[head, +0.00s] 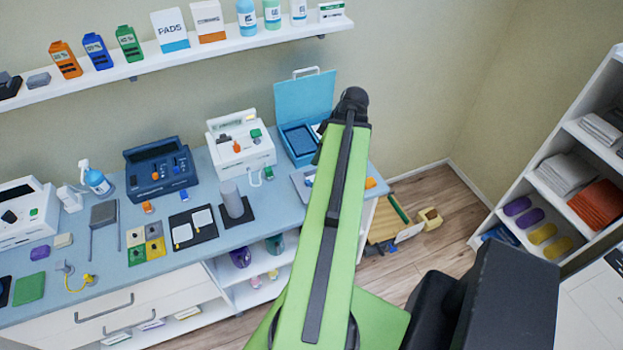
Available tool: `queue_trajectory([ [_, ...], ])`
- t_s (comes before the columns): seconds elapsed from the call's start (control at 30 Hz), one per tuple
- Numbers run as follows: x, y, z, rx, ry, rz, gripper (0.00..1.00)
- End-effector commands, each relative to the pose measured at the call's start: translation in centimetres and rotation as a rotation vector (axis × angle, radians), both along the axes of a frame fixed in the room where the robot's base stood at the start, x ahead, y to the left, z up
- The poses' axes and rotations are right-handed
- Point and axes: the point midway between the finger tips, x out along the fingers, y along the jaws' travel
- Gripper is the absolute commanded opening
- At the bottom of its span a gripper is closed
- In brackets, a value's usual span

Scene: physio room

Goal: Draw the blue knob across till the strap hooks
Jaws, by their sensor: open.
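A small blue piece (309,181) shows on a pale grey plate (299,190) on the blue counter, just left of my green arm. It may be the blue knob, but it is too small to be sure. A small orange piece (370,183) shows just right of the arm, at the counter's right end. My arm covers the stretch between them, and I cannot make out a strap or a hook. My arm reaches up across the middle to a black joint. My gripper is not seen.
The counter (215,235) holds a white device (241,143), a dark blue device (160,168), an open blue case (303,100) and a grey cylinder (231,199). A shelf (200,56) runs above.

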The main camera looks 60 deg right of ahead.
Motion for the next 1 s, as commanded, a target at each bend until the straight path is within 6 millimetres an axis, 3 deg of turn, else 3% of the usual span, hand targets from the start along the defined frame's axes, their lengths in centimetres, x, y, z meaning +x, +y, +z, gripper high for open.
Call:
queue_trajectory([
  [0.03, -1.5, -0.8, 0.1, -0.008, -0.01, -0.004, 0.42],
  [0.13, -2.7, -1.4, 0.2, -0.019, -0.022, 0.003, 0.42],
  [0.37, -2.5, -1.4, -1.1, -0.02, -0.022, 0.007, 0.42],
  [1.0, 2.6, -0.7, -14.0, -0.02, -0.021, 0.005, 0.42],
])
